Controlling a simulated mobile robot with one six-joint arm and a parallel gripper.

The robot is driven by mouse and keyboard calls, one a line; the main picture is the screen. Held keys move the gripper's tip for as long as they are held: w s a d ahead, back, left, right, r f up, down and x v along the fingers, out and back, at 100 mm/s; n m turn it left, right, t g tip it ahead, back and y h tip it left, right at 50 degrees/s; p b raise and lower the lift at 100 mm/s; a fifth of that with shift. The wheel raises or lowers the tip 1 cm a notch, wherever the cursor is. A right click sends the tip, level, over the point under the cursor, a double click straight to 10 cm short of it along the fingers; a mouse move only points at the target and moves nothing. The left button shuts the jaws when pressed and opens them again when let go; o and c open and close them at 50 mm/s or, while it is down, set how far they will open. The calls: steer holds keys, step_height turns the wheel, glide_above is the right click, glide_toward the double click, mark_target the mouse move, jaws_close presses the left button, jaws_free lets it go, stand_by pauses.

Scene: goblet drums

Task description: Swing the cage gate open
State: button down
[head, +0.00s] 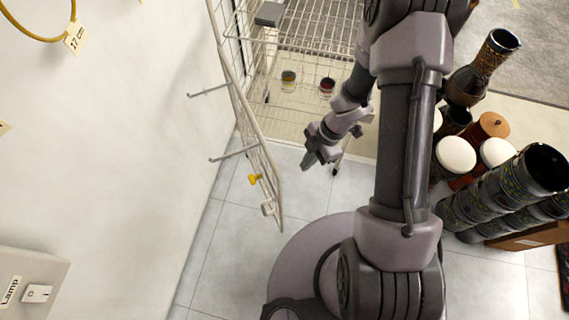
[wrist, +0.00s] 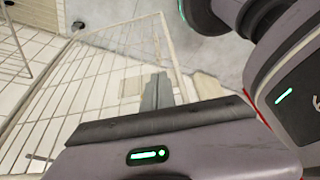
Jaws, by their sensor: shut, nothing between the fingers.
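The cage gate (head: 258,150) is a white wire panel seen nearly edge-on in the head view, standing out from the cage's left side along the wall. The wire cage (head: 300,45) lies behind, its front open between the gate and my arm. A yellow piece (head: 254,180) is on the gate's lower part. My gripper (head: 308,162) is shut and empty, to the right of the gate and apart from it in the head view. In the wrist view, my gripper's fingers (wrist: 157,92) show in front of a white wire panel (wrist: 95,75); contact cannot be told there.
Two small jars, one yellowish (head: 288,80) and one red (head: 327,86), are inside the cage. The white wall (head: 120,130) bounds the left. Tiled floor (head: 225,240) is clear below the gate.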

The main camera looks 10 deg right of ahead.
steer(key=s+a+f+b, duration=0.2)
steer(key=a+f+b, duration=0.5)
steer(key=f+b, duration=0.1)
steer(key=shift+f, duration=0.15)
steer(key=shift+s, duration=0.1)
